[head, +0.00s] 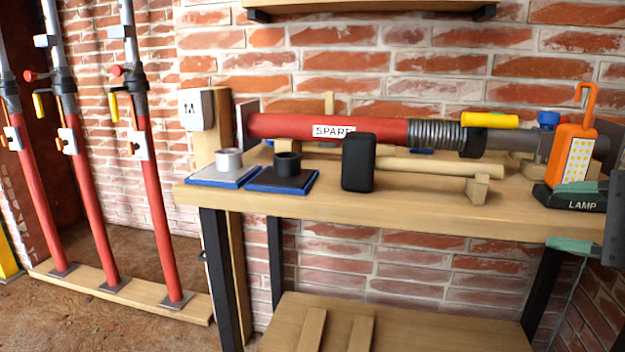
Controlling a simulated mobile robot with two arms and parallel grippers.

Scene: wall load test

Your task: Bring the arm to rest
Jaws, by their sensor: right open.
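My right gripper (573,217) reaches in from the right edge, by the right end of the wooden bench (420,207). Its two teal-tipped fingers are apart, one above the other, with nothing seen between them that they grip. The upper finger shows just in front of the orange lamp (574,150), the lower one below the bench's front edge. The lamp stands upright in a dark dock (560,199) marked LAMP. Whether the fingers touch the dock or bench, I cannot tell. Most of the right arm is out of frame. My left gripper is not in view.
A red spare prop (290,125) lies along the bench's back. A shelf (370,5) hangs above.

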